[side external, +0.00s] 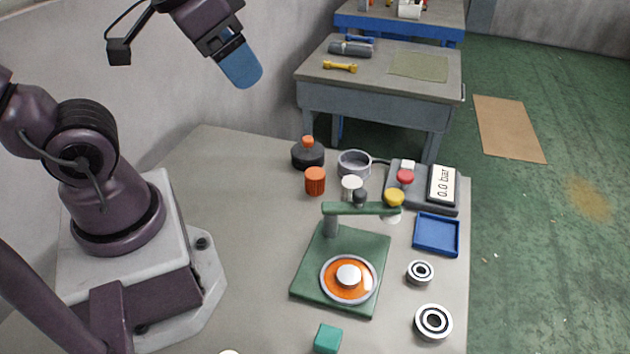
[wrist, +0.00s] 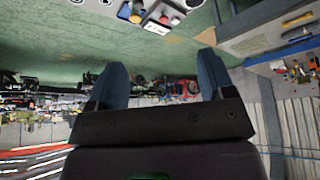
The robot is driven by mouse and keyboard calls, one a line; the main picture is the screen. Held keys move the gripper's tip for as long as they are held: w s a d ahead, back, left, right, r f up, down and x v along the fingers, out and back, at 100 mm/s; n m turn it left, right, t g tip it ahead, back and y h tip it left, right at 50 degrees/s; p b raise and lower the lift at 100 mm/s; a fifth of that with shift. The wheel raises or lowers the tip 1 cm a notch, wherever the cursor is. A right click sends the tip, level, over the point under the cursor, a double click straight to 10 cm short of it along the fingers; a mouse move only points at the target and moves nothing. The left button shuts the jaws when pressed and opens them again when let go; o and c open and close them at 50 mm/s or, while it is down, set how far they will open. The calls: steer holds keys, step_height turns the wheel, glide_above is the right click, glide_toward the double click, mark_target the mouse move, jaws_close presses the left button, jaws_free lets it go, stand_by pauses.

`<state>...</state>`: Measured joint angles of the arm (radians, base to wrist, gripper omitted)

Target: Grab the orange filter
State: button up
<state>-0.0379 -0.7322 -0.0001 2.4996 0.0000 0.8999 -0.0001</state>
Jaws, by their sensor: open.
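A small orange ribbed cylinder (side external: 315,181), which looks like the orange filter, stands upright on the grey table, in front of a black round part with an orange knob (side external: 308,153). My gripper (side external: 240,68) is high above the table, up and to the left of the cylinder and well apart from it. In the wrist view, its two blue fingers (wrist: 162,76) are spread with nothing between them. I cannot make out the orange cylinder in the wrist view.
A green press (side external: 311,276) with an orange disc stands right of centre. A gauge box (side external: 408,192), a grey ring (side external: 354,164), a blue tray (side external: 437,234), two bearings (side external: 433,322) and a teal block (side external: 327,338) are around it. The table's left middle is clear.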

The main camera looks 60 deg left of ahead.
steer(key=a+f+n+g+h, duration=0.2)
steer(key=a+f+n+g, duration=0.35)
steer(key=f, duration=0.35)
steer(key=n+t+h, duration=0.5)
steer(key=n+t, duration=0.7)
steer(key=n, duration=1.2)
glide_toward(312, 173)
steer(key=v, duration=0.3)
steer(key=shift+s+f, duration=0.15)
steer(key=shift+s, duration=0.45)
steer(key=shift+w+n+y, duration=0.25)
steer(key=shift+w+y, duration=0.05)
steer(key=x, duration=1.2)
steer(key=shift+w+d, duration=0.25)
steer(key=shift+w, duration=0.05)
steer(key=shift+r, duration=0.2)
steer(key=c, duration=1)
